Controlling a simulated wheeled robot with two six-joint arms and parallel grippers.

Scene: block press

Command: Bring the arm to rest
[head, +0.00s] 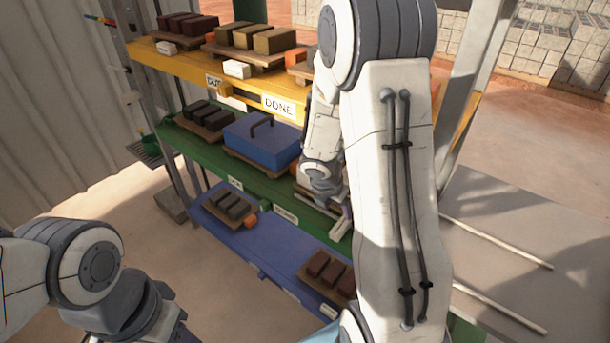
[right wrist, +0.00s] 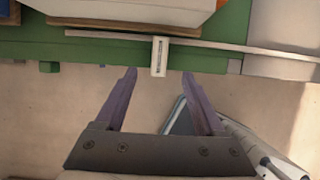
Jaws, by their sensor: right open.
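My right arm (head: 385,180) reaches down across the front of the shelf rack in the head view. My right gripper (head: 338,222) is partly hidden by the forearm, near the right end of the green shelf.
The rack has a yellow shelf (head: 190,66), a green shelf (head: 262,183) and a blue shelf (head: 240,252), with blocks on boards. A blue box with a handle (head: 262,143) stands on the green shelf. A grey table (head: 530,225) is at right.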

